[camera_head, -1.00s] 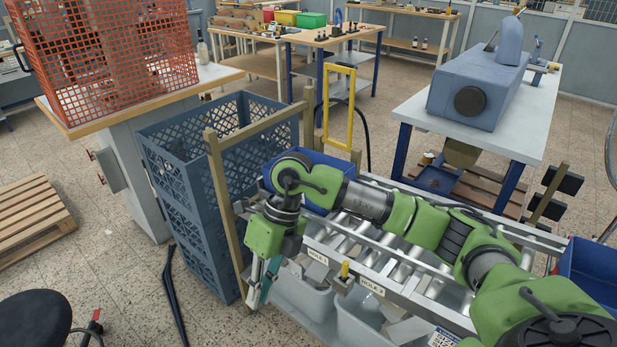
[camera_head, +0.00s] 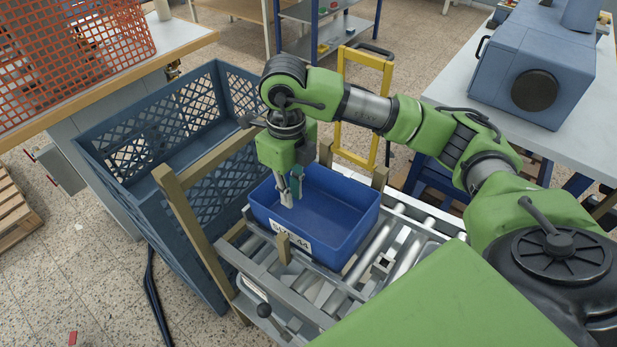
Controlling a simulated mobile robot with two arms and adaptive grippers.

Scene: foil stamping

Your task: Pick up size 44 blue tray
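The blue tray (camera_head: 335,237) sits on the metal roller conveyor, with a white label reading SIZE 44 (camera_head: 290,238) on its front wall. It looks empty inside. My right gripper (camera_head: 291,198) points down over the left part of the tray, with its fingertips at about the height of the tray's opening. Its two fingers look slightly apart with nothing seen between them. I cannot tell if they touch the tray. My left gripper is not in view.
A large blue-grey plastic crate (camera_head: 150,205) stands left of the conveyor. Wooden posts (camera_head: 195,232) flank the tray on the left. The roller conveyor (camera_head: 405,240) runs on to the right. A yellow frame (camera_head: 362,105) stands behind, and a grey-blue machine (camera_head: 530,70) is on a table.

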